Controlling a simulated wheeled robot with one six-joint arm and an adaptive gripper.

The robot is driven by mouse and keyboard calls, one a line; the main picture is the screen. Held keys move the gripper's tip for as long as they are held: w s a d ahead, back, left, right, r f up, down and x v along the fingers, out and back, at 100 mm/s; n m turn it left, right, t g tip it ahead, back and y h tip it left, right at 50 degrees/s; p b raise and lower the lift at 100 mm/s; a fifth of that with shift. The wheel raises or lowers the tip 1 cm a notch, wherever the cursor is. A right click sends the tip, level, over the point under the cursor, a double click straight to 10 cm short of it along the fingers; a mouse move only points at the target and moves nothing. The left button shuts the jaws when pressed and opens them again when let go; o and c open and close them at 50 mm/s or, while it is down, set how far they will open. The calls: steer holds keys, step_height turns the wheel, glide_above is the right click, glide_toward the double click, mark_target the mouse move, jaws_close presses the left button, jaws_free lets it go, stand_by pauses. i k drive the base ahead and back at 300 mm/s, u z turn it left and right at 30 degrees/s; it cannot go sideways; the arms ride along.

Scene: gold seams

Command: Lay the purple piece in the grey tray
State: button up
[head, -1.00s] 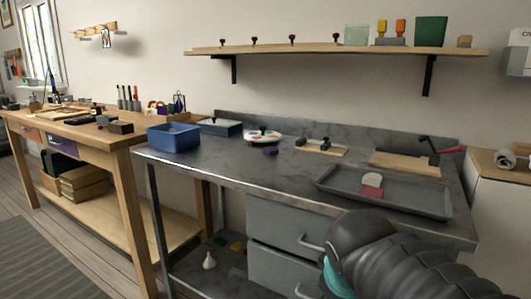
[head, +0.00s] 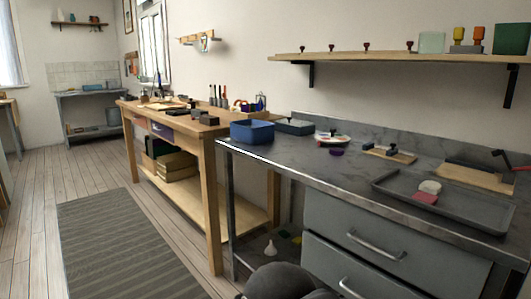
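The purple piece (head: 336,152) is small and lies on the dark metal-topped counter, just in front of a round white palette. The grey tray (head: 472,209) lies flat on the same counter, to the right and nearer the front edge. A pink-red piece (head: 424,198) and a whitish piece (head: 430,187) are in the tray, close together. My gripper is not in view; only a dark rounded part of my arm shows at the bottom edge.
A blue bin (head: 252,132) and a grey-blue box (head: 295,126) stand at the counter's left end. The white palette (head: 333,139) and a small wooden board (head: 389,154) lie behind. A wooden workbench (head: 208,135) adjoins on the left. Open floor lies farther left.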

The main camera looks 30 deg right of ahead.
mark_target(475, 210)
steer(key=u, duration=0.45)
steer(key=i, duration=1.4)
steer(key=z, duration=2.3)
